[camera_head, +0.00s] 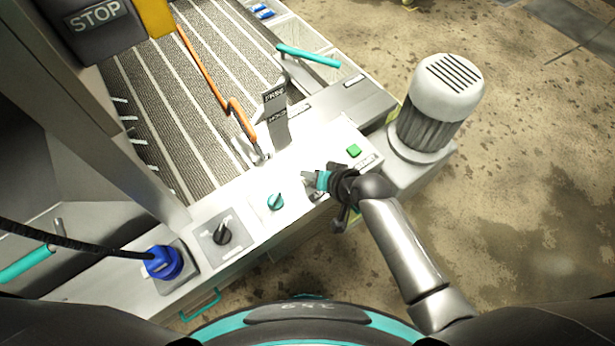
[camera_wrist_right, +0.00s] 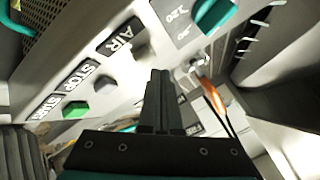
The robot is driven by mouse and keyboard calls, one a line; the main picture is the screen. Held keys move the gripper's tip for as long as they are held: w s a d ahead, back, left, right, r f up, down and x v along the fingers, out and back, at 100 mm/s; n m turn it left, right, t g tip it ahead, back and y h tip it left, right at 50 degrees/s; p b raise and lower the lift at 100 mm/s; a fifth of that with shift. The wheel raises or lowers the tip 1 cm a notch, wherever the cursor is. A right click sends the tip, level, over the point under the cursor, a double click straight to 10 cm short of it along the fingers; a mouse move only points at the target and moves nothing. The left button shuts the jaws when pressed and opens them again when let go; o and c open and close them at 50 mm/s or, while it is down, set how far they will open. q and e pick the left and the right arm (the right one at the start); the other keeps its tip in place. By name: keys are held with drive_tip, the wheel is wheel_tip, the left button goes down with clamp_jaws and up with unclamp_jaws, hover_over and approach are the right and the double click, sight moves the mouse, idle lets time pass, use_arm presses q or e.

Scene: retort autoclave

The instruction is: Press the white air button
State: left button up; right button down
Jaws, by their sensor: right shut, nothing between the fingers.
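My right gripper is shut and empty. My left gripper is not in view.
The green start button (camera_wrist_right: 75,110) and grey stop button (camera_wrist_right: 104,86) sit on the same panel. A black knob (camera_head: 222,235) and blue plug (camera_head: 163,262) are to the left. A motor (camera_head: 440,105) stands to the right. An orange-handled lever (camera_head: 243,118) rises behind.

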drive_tip(key=shift+f, duration=0.15)
idle(0.5)
drive_tip(key=shift+f, duration=0.3)
drive_tip(key=shift+f+b, duration=0.55)
idle(0.7)
drive_tip(key=shift+r, duration=0.1)
drive_tip(key=shift+r+p, duration=0.85)
drive_tip(key=shift+p, duration=0.2)
drive_tip(key=shift+r, duration=0.1)
wheel_tip(320, 180, up, 5)
drive_tip(key=p, duration=0.5)
